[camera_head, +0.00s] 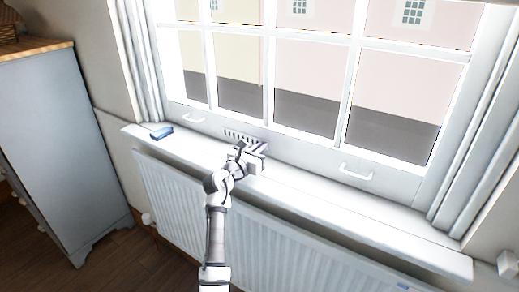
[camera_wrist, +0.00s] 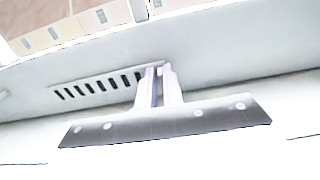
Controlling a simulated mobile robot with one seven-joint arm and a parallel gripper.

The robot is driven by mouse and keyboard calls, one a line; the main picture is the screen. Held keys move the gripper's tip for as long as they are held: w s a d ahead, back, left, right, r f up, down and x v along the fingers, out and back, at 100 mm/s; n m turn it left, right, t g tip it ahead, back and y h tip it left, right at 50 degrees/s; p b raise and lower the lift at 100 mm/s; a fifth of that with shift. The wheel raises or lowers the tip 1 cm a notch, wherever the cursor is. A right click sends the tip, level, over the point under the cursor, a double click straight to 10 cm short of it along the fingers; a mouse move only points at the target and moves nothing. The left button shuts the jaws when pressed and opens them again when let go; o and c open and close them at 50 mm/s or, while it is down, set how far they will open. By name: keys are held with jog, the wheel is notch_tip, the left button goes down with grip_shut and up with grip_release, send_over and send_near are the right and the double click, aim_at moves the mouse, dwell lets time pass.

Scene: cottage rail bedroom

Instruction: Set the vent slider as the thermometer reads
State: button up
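The vent (camera_head: 240,137) is a row of dark slots in the bottom rail of the window frame. In the wrist view the slotted vent (camera_wrist: 100,86) runs to the left of my fingers, with several slots showing dark. My gripper (camera_head: 257,150) is at the vent's right end, above the sill. In the wrist view the fingers of my gripper (camera_wrist: 160,72) are close together, with a narrow gap and a small pale piece between the tips, seemingly the vent slider's knob. The fingers hide most of it. I cannot make out a thermometer in either view.
The white window sill (camera_head: 320,195) is mostly clear, with a small blue object (camera_head: 161,133) at its left. White window handles (camera_head: 356,172) stick out to the right. A radiator (camera_head: 180,200) is below the sill. A grey cabinet (camera_head: 60,140) stands at left.

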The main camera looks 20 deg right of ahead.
grip_shut()
jog(key=shift+w+a+r+p, duration=0.15)
jog(key=shift+w+a+p, duration=0.15)
jog(key=shift+w+p, duration=0.1)
jog(key=shift+w+a, duration=0.35)
jog(key=o, duration=0.5)
grip_release()
